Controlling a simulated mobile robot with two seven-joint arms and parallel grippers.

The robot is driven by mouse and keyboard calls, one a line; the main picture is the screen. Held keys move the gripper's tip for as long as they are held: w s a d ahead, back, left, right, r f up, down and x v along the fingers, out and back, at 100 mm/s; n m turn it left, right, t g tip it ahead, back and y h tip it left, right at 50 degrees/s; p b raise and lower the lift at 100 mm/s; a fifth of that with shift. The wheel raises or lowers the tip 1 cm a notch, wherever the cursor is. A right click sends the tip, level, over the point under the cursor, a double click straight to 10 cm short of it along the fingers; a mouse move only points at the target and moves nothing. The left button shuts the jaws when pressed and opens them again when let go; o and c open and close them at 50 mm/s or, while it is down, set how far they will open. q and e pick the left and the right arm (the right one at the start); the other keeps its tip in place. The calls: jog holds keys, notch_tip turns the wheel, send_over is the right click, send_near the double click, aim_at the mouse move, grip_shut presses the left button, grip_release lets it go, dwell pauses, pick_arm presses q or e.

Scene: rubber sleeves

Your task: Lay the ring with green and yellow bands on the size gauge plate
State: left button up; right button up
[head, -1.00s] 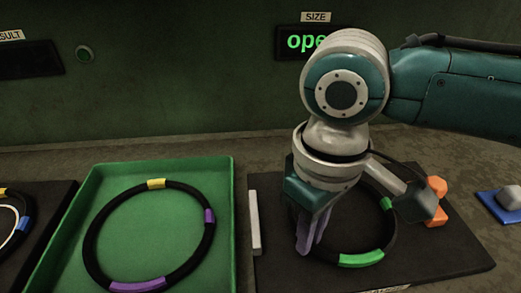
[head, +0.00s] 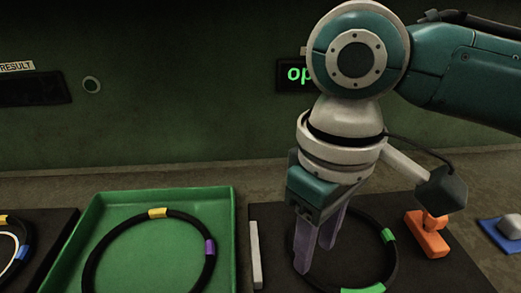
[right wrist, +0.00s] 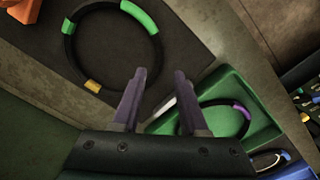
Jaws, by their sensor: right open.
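The black ring with green and yellow bands (head: 391,262) lies flat on the dark size gauge plate (head: 440,276). Two green bands show in the head view. In the right wrist view the same ring (right wrist: 158,50) shows two green bands and one yellow band, on the plate (right wrist: 195,45). My right gripper (head: 316,256) is open and empty, its fingers pointing down over the ring's left side, which they partly hide. In the right wrist view its fingertips (right wrist: 160,74) are spread with nothing between them. My left gripper is not in view.
An orange block (head: 427,236) stands on the plate's right, a pale bar (head: 255,255) at its left. A green tray (head: 228,225) holds another ring (head: 181,215) with yellow and purple bands. A dark mat lies far left, a blue piece (head: 497,236) far right.

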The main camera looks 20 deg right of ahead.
notch_tip(320, 180, up, 6)
jog(key=s+a+f+t+y, duration=0.2)
jog(key=s+a+f+y, duration=0.15)
jog(key=s+a, duration=0.25)
jog(key=s+d+f+m+t+h, duration=0.1)
jog(key=s+d+f+m+h, duration=0.1)
jog(key=s+d, duration=0.5)
jog(key=d+h, duration=0.1)
jog(key=d, duration=0.2)
jog(key=shift+f+m+t, duration=0.3)
jog(key=shift+f, duration=0.05)
jog(key=shift+s+d, duration=0.1)
jog(key=shift+s, duration=0.05)
